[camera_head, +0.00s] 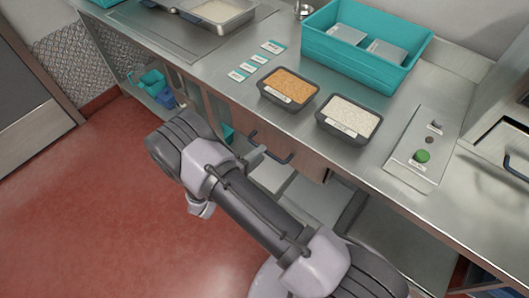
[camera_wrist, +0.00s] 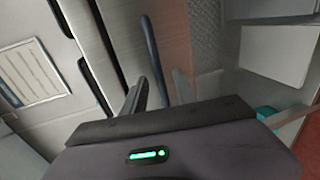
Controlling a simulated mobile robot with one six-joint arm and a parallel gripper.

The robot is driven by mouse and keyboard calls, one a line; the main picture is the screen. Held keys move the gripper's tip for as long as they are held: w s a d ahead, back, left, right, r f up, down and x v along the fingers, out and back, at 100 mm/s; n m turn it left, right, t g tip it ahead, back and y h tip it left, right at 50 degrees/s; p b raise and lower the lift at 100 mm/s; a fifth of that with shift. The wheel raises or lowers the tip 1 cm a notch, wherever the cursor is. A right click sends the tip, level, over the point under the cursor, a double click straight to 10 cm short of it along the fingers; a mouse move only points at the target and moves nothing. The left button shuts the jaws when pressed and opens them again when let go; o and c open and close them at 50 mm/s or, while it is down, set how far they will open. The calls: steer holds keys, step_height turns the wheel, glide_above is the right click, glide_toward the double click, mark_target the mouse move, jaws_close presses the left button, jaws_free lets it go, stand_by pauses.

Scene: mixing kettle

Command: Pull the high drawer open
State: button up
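The drawer front (camera_head: 308,157) is a brownish panel just under the counter edge, with a dark blue bar handle (camera_head: 284,158). In the wrist view the panel (camera_wrist: 171,22) is upright and the handle (camera_wrist: 149,45) runs down it towards my gripper (camera_wrist: 160,79). My gripper's two fingers stand apart, one on each side of the handle's near end. I see gaps between handle and fingers; contact cannot be told. The drawer looks closed. In the head view my arm hides part of the area below the handle, and the fingers are hard to make out.
The counter above holds a tray of orange grains (camera_head: 289,84), a tray of white grains (camera_head: 352,112), a teal crate (camera_head: 365,40) and a panel with a green button (camera_head: 422,156). Another handle (camera_wrist: 96,88) is left of my gripper. Red floor (camera_head: 95,215) is open at left.

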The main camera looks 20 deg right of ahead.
steer(key=shift+x, duration=1.7)
jaws_close()
